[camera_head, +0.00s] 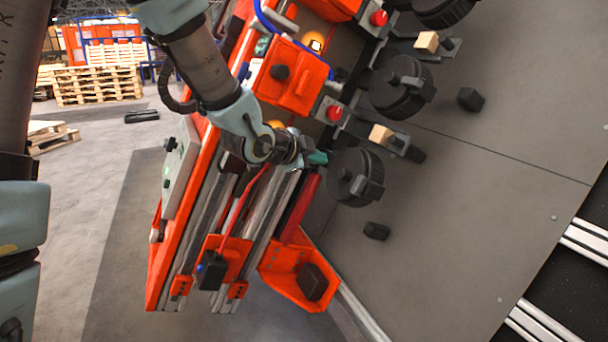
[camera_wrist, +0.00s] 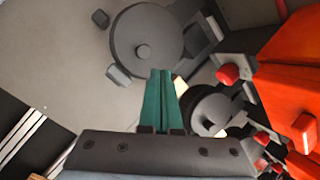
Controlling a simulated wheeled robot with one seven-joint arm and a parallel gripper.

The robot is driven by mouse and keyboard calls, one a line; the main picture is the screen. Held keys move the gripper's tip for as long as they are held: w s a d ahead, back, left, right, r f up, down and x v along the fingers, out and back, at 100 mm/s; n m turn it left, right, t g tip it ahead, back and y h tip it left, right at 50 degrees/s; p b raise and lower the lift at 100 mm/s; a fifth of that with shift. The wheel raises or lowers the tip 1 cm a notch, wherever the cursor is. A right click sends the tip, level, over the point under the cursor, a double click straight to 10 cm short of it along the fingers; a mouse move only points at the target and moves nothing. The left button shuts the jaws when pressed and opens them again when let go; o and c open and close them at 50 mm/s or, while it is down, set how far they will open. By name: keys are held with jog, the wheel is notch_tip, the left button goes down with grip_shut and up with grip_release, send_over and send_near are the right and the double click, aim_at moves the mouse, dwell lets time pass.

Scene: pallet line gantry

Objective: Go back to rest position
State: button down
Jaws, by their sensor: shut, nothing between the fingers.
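My gripper (camera_head: 318,157) is at the end of my arm, over the edge of the orange machine frame (camera_head: 160,265) in the head view. Its two green fingers (camera_wrist: 160,100) are pressed together in the wrist view, with nothing between them. In the head view the fingertips are close to the lowest black round wheel (camera_head: 346,185); whether they touch it I cannot tell. In the wrist view a large dark disc (camera_wrist: 146,45) lies beyond the fingertips.
A grey panel (camera_head: 490,150) carries several black wheels, red knobs (camera_head: 379,18) and small wooden blocks (camera_head: 381,135). Loose dark blocks (camera_head: 470,99) are on the panel. An orange tray (camera_head: 285,292) holds a dark block.

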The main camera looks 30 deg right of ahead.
jog(key=w+a+f+n+t+y, duration=0.1)
jog(key=w+a+f+n+y, duration=0.2)
jog(key=a, duration=0.6)
jog(key=w+a+f+n+y, duration=0.1)
jog(key=w+a+n+y, duration=0.1)
jog(key=a+n, duration=0.45)
jog(key=w+a+f+n+t+y, duration=0.1)
jog(key=w+a+f+n+y, duration=0.15)
jog(key=a, duration=0.75)
jog(key=s+a+f+n+g+y, duration=0.1)
jog(key=s+a+n+g+y, duration=0.1)
jog(key=s+a+n, duration=0.35)
jog(key=s+a+n+g+y, duration=0.1)
jog(key=s+a+n, duration=0.15)
jog(key=a, duration=0.65)
jog(key=s+a+f+n+g+y, duration=0.1)
jog(key=s+a+n+g+y, duration=0.15)
jog(key=a+n, duration=0.35)
notch_tip(320, 180, up, 21)
jog(key=m+h+p, duration=0.1)
jog(key=p, duration=1.9)
jog(key=shift+w+f+m+t+p, duration=0.15)
jog(key=shift+w+m+t+p, duration=0.05)
jog(key=shift+m+t+p, duration=0.2)
jog(key=c, duration=1.6)
grip_release()
